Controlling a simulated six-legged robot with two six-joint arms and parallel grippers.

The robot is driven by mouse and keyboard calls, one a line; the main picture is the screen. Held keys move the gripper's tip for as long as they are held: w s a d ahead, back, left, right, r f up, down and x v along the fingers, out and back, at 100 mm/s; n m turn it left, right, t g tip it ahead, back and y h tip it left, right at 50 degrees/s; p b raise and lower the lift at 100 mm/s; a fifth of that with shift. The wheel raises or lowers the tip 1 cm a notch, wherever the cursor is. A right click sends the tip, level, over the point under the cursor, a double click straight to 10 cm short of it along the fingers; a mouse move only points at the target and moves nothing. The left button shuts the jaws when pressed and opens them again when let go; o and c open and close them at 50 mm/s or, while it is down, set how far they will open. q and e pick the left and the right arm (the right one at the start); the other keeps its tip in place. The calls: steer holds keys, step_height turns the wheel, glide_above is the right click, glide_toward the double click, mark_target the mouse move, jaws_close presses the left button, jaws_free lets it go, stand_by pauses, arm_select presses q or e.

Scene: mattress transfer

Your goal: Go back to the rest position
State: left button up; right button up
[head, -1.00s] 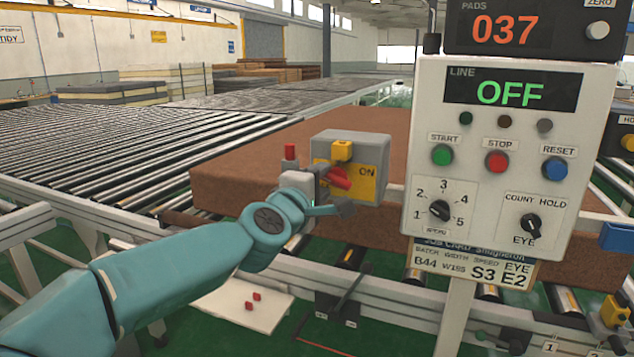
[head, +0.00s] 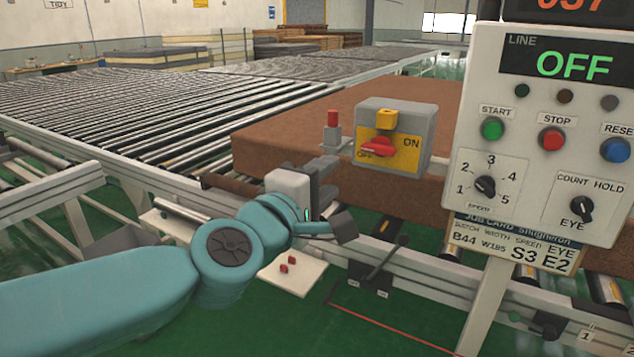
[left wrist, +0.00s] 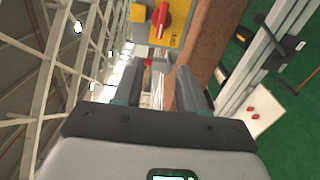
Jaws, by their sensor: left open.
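My left gripper (head: 334,178) is open and empty, in front of the brown mattress (head: 290,148) and below left of the switch box (head: 420,125). Its two dark fingers also show apart in the left wrist view (left wrist: 160,86). The red rotary knob (head: 377,147) sits on the box's yellow plate, its end toward the OFF mark. The knob also shows beyond the fingers in the left wrist view (left wrist: 161,20). The gripper is clear of the knob. My right gripper is out of view.
A control panel (head: 545,140) reading LINE OFF stands at the right, near the arm. A red-topped post (head: 333,128) stands just left of the switch box. The roller conveyor (head: 130,115) fills the left. A white board (head: 297,277) with small red pieces lies below.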

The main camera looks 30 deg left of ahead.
arm_select(q)
steer(key=shift+s, duration=1.1)
